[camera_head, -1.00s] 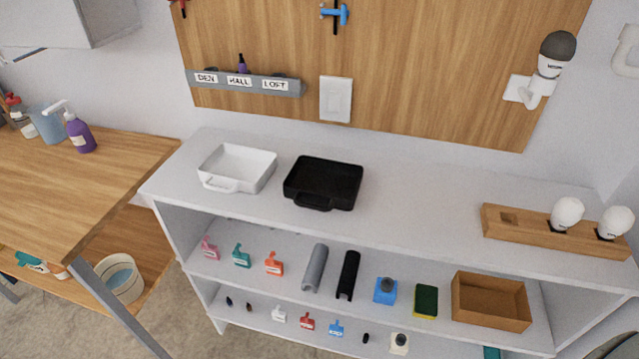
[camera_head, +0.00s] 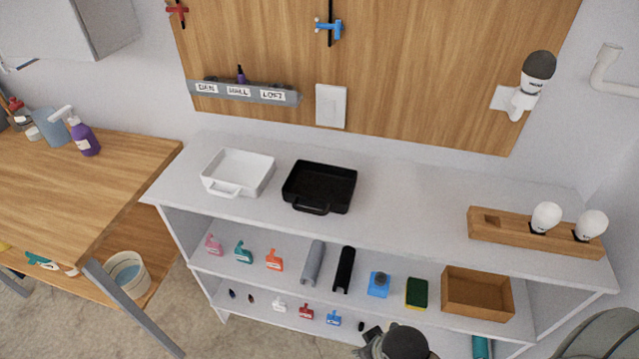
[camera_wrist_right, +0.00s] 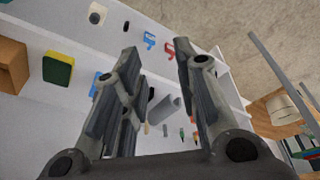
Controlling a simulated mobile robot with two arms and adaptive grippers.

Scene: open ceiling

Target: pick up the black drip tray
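The black drip tray (camera_head: 319,188) sits on top of the white shelf unit, right of a white tray (camera_head: 238,174). It is a shallow rectangular tray with a handle at its front edge. My right gripper (camera_wrist_right: 160,65) is open and empty in the right wrist view, its two fingers apart in front of the lower shelves. The black tray does not show clearly in that view. Part of my right arm shows at the bottom of the head view, below and right of the tray. My left gripper is not in view.
A wooden block with white bulbs (camera_head: 535,232) stands on the shelf top at the right; the top between it and the black tray is clear. The shelf below holds small bottles, a sponge (camera_head: 416,293) and a brown box (camera_head: 477,294). A wooden table (camera_head: 80,190) is at left.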

